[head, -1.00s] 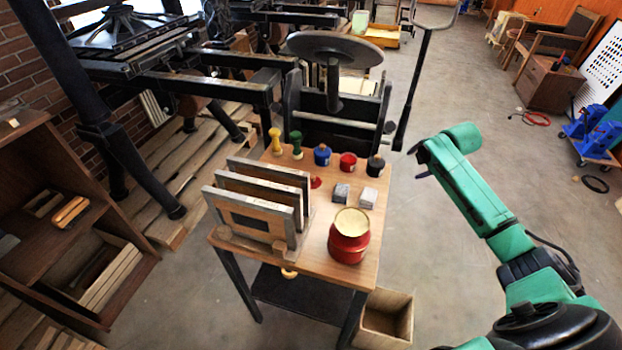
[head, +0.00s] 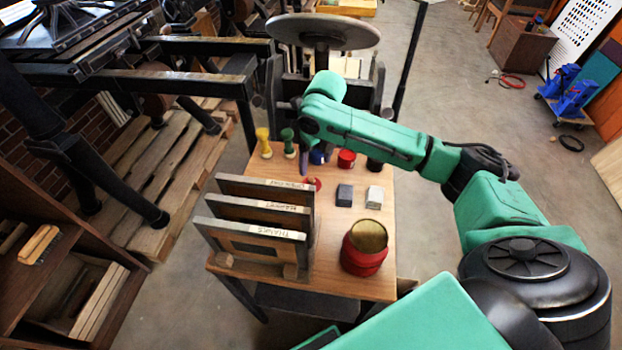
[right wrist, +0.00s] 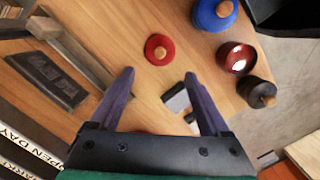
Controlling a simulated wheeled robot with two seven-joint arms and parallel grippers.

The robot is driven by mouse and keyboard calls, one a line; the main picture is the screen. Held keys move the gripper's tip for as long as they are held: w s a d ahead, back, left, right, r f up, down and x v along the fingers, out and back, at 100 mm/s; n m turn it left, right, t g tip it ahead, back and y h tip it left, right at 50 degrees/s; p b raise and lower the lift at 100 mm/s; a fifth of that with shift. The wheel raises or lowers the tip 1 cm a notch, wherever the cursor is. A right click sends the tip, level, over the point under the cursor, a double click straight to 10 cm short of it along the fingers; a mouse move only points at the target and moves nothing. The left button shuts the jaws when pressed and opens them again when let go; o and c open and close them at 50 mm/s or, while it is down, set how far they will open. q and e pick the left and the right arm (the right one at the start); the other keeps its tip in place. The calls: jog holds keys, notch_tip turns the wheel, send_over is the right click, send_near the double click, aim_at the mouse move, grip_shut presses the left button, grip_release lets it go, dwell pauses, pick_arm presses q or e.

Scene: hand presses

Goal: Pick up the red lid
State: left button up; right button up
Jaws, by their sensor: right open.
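The red lid (head: 317,184) lies on the wooden table near the right end of the framed plates, partly hidden in the head view by my right gripper. In the right wrist view the red lid (right wrist: 159,49) shows whole, round with a small knob, lying flat ahead of the fingertips. My right gripper (right wrist: 159,74) is open and empty, its two purple fingers pointing toward the lid and apart from it. In the head view my right gripper (head: 304,162) hangs over the table's back part. My left gripper is not in view.
A small red pot (right wrist: 236,57), a blue pot (right wrist: 214,12) and a black pot (right wrist: 258,92) stand close by. Yellow (head: 264,143) and green (head: 288,142) handled stamps stand at the back. Upright framed plates (head: 262,232), two small blocks (head: 344,195) and a large red can (head: 364,248) share the table.

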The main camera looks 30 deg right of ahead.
aim_at(312, 180)
jog(key=f, duration=0.3)
jog(key=shift+w+a, duration=0.25)
jog(key=f, duration=0.2)
jog(key=w+f+p, duration=0.1)
jog(key=f, duration=0.2)
jog(key=shift+w, duration=0.1)
jog(key=shift+d+f, duration=0.1)
jog(key=shift+f, duration=0.2)
jog(key=c, duration=0.4)
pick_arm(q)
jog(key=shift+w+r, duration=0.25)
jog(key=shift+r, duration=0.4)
pick_arm(e)
grip_shut()
